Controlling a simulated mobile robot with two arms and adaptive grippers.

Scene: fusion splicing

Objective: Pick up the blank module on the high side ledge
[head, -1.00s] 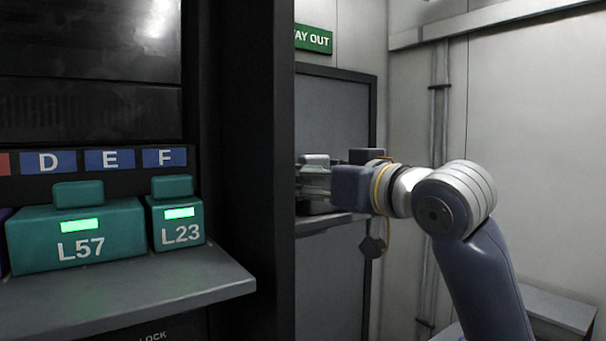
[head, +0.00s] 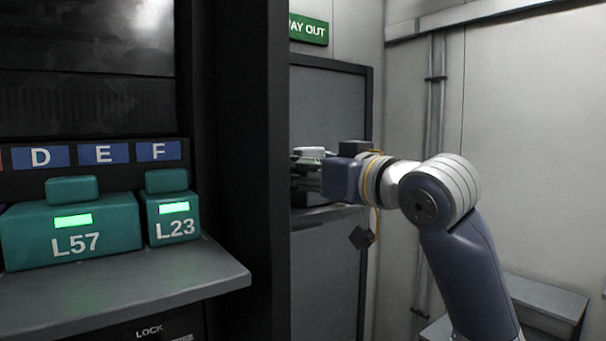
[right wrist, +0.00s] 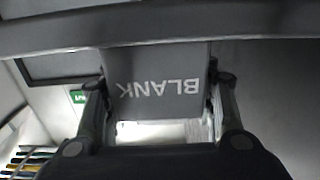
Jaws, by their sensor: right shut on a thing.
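The blank module (right wrist: 158,88) is a grey block with "BLANK" printed on it, upside down in the right wrist view. My right gripper (right wrist: 160,112) is shut on it, with one finger on each side. In the head view my right gripper (head: 308,172) reaches left to the high side ledge (head: 325,216), beside the dark cabinet post. The post hides part of the gripper and module there. Whether the module touches the ledge cannot be told. My left gripper is not in view.
Teal modules L57 (head: 75,235) and L23 (head: 173,218) stand on a grey shelf (head: 130,290) at the left, under labels D, E and F. The dark post (head: 250,180) stands close to my right gripper. A grey box (head: 545,300) is at the lower right.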

